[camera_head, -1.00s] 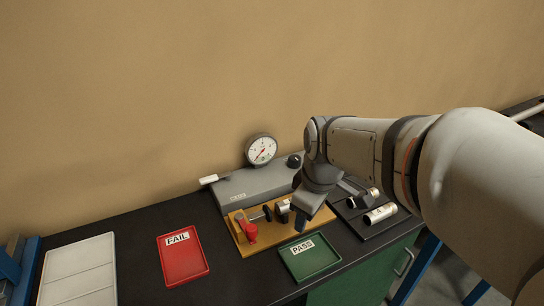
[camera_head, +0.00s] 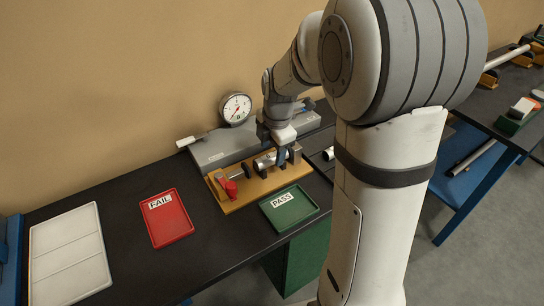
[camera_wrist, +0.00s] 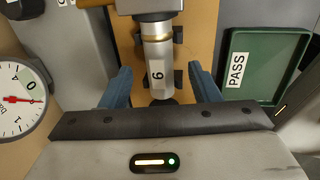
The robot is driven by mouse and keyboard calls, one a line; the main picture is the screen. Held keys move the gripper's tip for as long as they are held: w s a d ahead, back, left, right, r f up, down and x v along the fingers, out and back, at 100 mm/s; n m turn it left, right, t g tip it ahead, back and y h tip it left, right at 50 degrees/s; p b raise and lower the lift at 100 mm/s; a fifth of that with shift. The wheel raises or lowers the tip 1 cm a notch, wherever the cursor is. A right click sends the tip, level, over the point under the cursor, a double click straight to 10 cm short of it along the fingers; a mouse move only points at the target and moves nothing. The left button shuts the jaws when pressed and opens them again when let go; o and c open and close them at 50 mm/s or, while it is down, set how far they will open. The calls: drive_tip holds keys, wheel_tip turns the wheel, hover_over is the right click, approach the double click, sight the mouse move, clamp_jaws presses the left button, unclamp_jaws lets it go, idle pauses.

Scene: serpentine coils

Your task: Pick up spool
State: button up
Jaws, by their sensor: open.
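My gripper (camera_wrist: 159,76) is open, with one blue-grey finger on each side of the spool's near end. Gaps show between fingers and spool. In the head view my gripper (camera_head: 284,153) is over the right part of the fixture board (camera_head: 238,203). My gripper partly hides the spool there.
A red knob (camera_head: 230,188) is at the board's left. The grey gauge block (camera_head: 222,148) with dial (camera_head: 235,107) stands behind. A green PASS tray (camera_head: 290,220) is in front, a red FAIL tray (camera_head: 168,228) left. A white tray (camera_head: 70,255) lies farther left.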

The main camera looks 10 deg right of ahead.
sight(272, 155)
drive_tip(key=f, duration=0.3)
drive_tip(key=shift+w+f, duration=0.1)
drive_tip(key=shift+w, duration=0.2)
drive_tip(key=shift+c, duration=0.3)
drive_tip(key=c, duration=1.1)
wheel_tip(272, 155, up, 18)
drive_tip(key=shift+b, duration=0.4)
